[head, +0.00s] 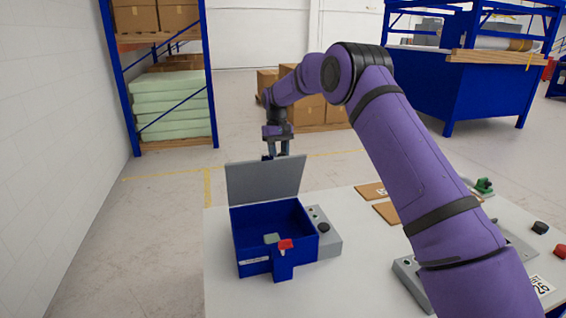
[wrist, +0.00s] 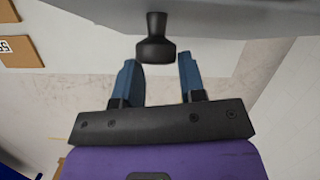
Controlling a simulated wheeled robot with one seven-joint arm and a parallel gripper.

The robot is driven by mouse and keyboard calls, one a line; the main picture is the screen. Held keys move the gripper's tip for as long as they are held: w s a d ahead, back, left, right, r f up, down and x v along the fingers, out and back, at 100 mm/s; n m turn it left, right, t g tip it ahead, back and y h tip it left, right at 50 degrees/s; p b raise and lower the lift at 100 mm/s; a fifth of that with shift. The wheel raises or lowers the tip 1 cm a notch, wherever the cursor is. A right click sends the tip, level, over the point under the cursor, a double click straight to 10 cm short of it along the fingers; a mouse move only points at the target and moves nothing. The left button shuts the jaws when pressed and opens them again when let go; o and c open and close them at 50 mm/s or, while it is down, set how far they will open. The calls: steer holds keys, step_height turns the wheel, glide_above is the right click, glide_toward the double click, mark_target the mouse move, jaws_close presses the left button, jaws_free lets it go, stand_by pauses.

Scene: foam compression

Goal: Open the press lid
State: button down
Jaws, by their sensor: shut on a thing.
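The blue press box (head: 253,250) stands on the white table with its grey lid (head: 265,180) swung up, roughly upright at the back edge. Inside the box is a small pale block (head: 272,239); a red latch piece (head: 286,244) is at the front. My gripper (head: 277,155) is behind the lid, its tips partly hidden by it. The lid (wrist: 230,15) fills the top of that view.
A grey control unit (head: 324,238) sits against the box's right side. Brown boards (head: 388,212) lie on the table (head: 350,285), with a green object (head: 483,186) and black and red buttons (head: 550,238) farther right. My purple arm crosses above the table.

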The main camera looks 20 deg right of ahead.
steer(key=w+f, duration=0.1)
steer(key=w, duration=0.5)
steer(key=shift+d, duration=0.45)
steer(key=c, duration=1.7)
jaws_free()
steer(key=shift+d+f, duration=0.1)
steer(key=shift+d, duration=0.1)
steer(key=o, duration=1)
steer(key=shift+a, duration=0.2)
steer(key=shift+c, duration=0.2)
steer(key=shift+a, duration=0.1)
steer(key=shift+r, duration=0.2)
steer(key=v, duration=0.7)
steer(key=shift+r, duration=0.15)
